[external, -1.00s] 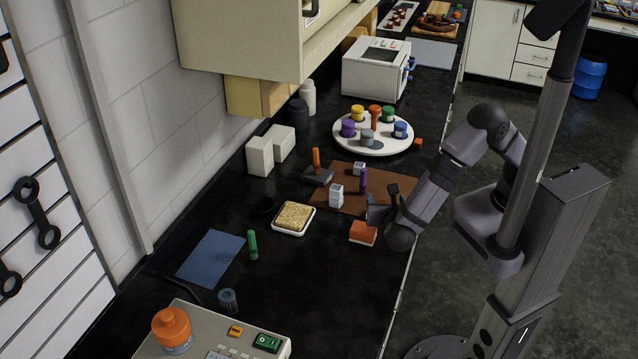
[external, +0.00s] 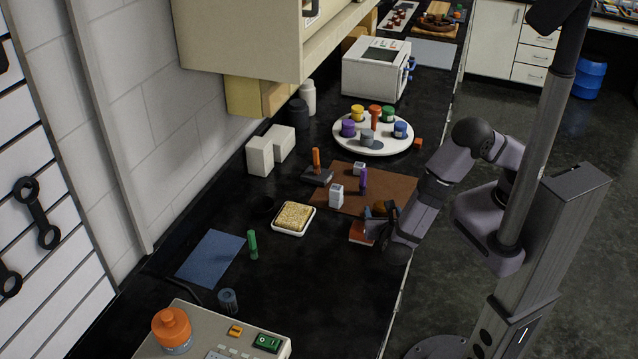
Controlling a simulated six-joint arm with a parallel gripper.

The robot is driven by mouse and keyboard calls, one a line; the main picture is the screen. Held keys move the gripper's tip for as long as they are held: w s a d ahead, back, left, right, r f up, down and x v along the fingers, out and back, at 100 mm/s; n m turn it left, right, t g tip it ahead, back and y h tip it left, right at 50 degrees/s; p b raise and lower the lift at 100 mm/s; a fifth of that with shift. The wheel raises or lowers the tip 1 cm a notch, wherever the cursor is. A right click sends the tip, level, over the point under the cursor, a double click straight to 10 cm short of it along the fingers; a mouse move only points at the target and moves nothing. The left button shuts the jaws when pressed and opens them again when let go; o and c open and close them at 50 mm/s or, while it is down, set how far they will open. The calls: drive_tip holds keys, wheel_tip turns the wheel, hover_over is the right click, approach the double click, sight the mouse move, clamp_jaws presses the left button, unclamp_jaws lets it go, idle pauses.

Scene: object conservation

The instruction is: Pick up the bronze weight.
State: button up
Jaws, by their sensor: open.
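A small brown-gold object, which looks like the bronze weight (external: 379,207), shows at the near right corner of the brown board. My gripper (external: 380,213) is open and low beside it. The fingers partly cover the weight, and I cannot tell whether they touch it or stand around it. The weight's lower part is hidden.
The brown board (external: 403,188) also bears white cubes (external: 336,195) and a purple piece (external: 363,180). A white dish (external: 293,218) with a tan sponge-like slab sits left.

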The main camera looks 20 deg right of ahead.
sight(382, 210)
drive_tip(key=p+x, duration=0.2)
drive_tip(key=x, duration=0.2)
drive_tip(key=shift+d, duration=0.1)
drive_tip(key=shift+w+d+f, duration=0.2)
drive_tip(key=shift+w+f, duration=0.05)
drive_tip(key=shift+w, duration=0.2)
clamp_jaws()
